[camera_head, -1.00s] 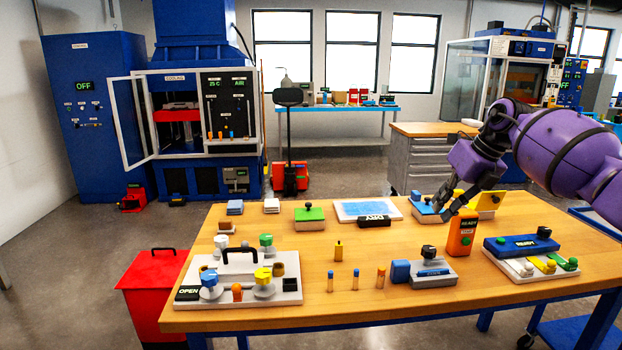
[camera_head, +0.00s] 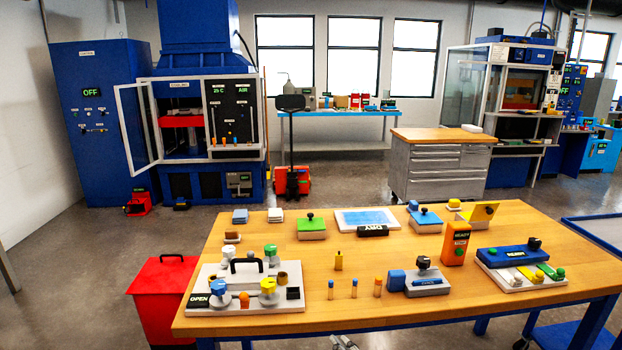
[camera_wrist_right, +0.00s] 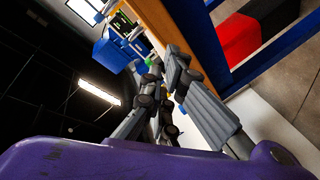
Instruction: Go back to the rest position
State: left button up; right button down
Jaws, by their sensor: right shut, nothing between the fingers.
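My right gripper (camera_head: 343,342) shows only as a small grey tip at the bottom edge of the head view, in front of the table's near edge. In the right wrist view my right gripper (camera_wrist_right: 165,72) has its grey fingers closed with nothing held. The wooden table (camera_head: 480,225) stands beyond it with its objects on top. My left gripper is not in view.
The table holds a white tray (camera_head: 250,325) with coloured knobs, an orange box (camera_head: 455,245), a blue-topped block (camera_head: 515,253) and several small vials. A red bin (camera_head: 165,300) stands at the table's left. Open floor lies behind the table.

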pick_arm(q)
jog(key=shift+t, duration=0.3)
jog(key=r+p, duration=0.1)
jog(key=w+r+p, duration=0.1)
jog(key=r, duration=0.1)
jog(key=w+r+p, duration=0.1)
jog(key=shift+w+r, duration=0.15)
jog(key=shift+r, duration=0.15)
pick_arm(e)
jog(key=s+d+f+m+g+h, duration=0.2)
jog(key=s+f, duration=0.4)
jog(key=s, duration=0.7)
jog(key=s+d+f+m+g+h, duration=0.2)
jog(key=s+d+f+m, duration=0.3)
jog(key=s, duration=0.9)
jog(key=s+d+f+m+g+h, duration=0.2)
jog(key=s+d+f+m, duration=0.2)
jog(key=s, duration=0.9)
notch_tip(320, 180, down, 3)
jog(key=shift+s+d+r+m, duration=0.15)
jog(key=shift+d+m, duration=0.1)
jog(key=shift+m, duration=0.25)
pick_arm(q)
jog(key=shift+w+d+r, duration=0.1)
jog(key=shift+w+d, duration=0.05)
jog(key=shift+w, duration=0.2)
